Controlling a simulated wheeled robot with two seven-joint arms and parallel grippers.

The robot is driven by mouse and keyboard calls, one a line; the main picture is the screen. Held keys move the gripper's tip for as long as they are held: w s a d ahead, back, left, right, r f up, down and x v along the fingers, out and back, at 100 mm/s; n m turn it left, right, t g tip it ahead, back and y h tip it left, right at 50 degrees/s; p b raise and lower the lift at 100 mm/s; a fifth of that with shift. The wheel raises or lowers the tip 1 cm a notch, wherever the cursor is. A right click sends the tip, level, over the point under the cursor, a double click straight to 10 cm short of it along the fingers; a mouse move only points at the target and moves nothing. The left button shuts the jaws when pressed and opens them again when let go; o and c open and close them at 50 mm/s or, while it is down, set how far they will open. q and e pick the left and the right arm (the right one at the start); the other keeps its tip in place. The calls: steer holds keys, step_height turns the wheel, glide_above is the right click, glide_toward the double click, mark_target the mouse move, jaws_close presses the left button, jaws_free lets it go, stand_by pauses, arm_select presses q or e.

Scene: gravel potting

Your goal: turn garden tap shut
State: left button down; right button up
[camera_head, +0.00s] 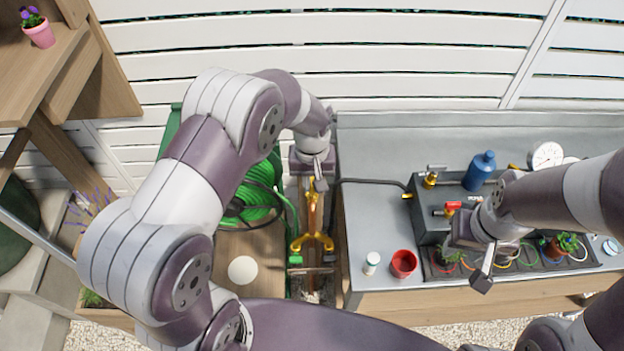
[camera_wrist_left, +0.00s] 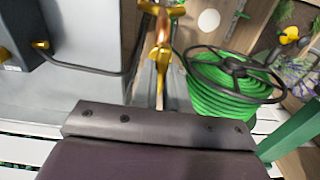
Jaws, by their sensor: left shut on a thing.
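The garden tap (camera_head: 312,238) is a brass fitting on an upright copper-coloured pipe, left of the grey bench; it also shows in the left wrist view (camera_wrist_left: 163,50). My left gripper (camera_head: 318,183) reaches down at the upper end of this pipe and is shut on the tap there. The gripped part is mostly hidden by my fingers, so its angle cannot be told. My right gripper (camera_head: 483,278) hangs over the front of the bench, apart from the tap; its finger gap does not show clearly.
A green hose reel (camera_head: 262,190) stands close left of the tap. A dark hose (camera_head: 372,181) runs to a grey box (camera_head: 422,188) with brass valves, one red-handled (camera_head: 452,206). A red pot (camera_head: 403,263), white jar (camera_head: 371,262) and blue bottle (camera_head: 480,170) stand on the bench (camera_head: 365,222).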

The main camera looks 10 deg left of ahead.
arm_select(q)
steer(key=m, duration=0.4)
steer(key=shift+r, duration=0.1)
steer(key=m, duration=0.5)
steer(key=shift+w, duration=0.1)
steer(key=m, duration=0.4)
steer(key=shift+r+m, duration=0.1)
steer(key=shift+m, duration=2.1)
steer(key=c, duration=1.4)
jaws_free()
steer(key=shift+o, duration=1.3)
